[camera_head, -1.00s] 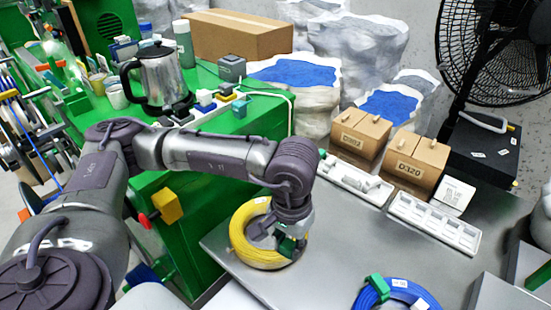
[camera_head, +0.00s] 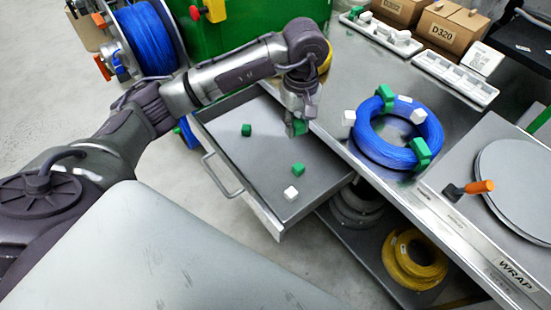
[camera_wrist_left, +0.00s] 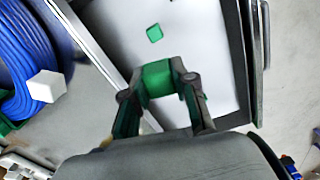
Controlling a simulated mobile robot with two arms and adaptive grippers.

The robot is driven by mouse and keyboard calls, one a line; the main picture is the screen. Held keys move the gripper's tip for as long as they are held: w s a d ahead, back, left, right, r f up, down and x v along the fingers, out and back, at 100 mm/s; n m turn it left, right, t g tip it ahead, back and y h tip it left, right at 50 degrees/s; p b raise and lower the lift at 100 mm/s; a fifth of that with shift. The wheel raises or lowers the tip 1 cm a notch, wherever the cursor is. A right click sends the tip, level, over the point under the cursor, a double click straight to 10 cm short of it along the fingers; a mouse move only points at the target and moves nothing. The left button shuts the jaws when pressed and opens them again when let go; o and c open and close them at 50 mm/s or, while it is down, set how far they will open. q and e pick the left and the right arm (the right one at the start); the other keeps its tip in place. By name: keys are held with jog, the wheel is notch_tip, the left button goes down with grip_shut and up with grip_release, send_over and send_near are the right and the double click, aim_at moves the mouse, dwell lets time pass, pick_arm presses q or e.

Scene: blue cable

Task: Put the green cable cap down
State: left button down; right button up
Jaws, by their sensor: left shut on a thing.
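A green cable cap (camera_wrist_left: 157,79) is held between the fingers of my left gripper (camera_wrist_left: 160,92) in the left wrist view. In the head view my left gripper (camera_head: 298,122) is shut on this cap, above the far right part of the open drawer (camera_head: 262,212). Inside the drawer lie two green caps, one at the left (camera_head: 246,130) and one near the middle (camera_head: 298,169), and a white cap (camera_head: 291,193). One loose green cap also shows in the left wrist view (camera_wrist_left: 155,33). My right gripper is not in view.
A blue cable coil (camera_head: 397,137) with green and white caps on it lies on the metal table right of the drawer. Yellow coils (camera_head: 414,262) sit on a lower shelf. The drawer's middle has bare floor.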

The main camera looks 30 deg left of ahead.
pick_arm(q)
notch_tip(320, 180, down, 4)
jog(key=w+a+n+b, duration=0.1)
jog(key=a+n, duration=0.1)
send_over(259, 147)
notch_tip(259, 147, down, 6)
jog(key=shift+d+f+b, duration=0.1)
jog(key=shift+b, duration=0.25)
notch_tip(259, 147, down, 4)
jog(key=shift+r, duration=0.25)
jog(key=shift+f, duration=0.3)
jog(key=shift+b, duration=0.35)
jog(key=shift+f, duration=0.3)
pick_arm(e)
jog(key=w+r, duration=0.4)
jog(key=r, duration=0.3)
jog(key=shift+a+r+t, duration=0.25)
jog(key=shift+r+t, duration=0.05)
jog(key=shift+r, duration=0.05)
